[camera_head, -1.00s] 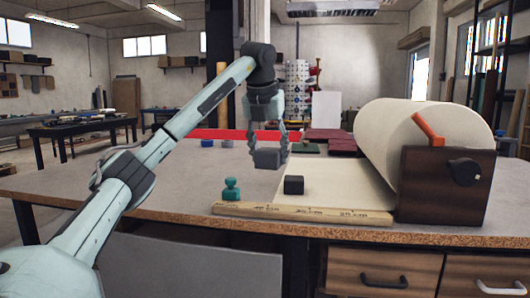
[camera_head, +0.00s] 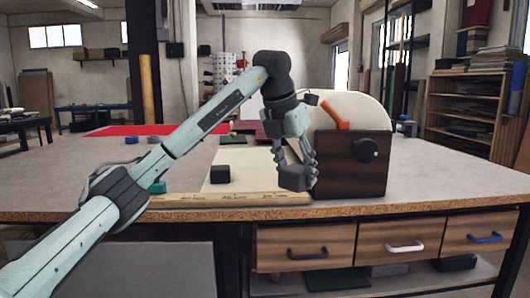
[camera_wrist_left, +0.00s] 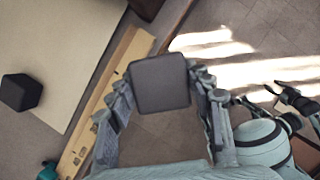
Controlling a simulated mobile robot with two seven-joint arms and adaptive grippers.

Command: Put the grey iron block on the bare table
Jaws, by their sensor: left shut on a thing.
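My left gripper (camera_head: 296,172) is shut on the grey iron block (camera_head: 292,179), a dark grey cube with rounded edges. The table (camera_head: 400,175) has bare grey surface at right and left.
A black block (camera_head: 220,174) sits on the cream sheet (camera_head: 250,160) left of my gripper. A wooden ruler (camera_head: 230,199) lies along the front edge. A teal weight (camera_head: 157,187) is partly behind my arm. The roll stand (camera_head: 350,165) has an orange handle (camera_head: 334,115).

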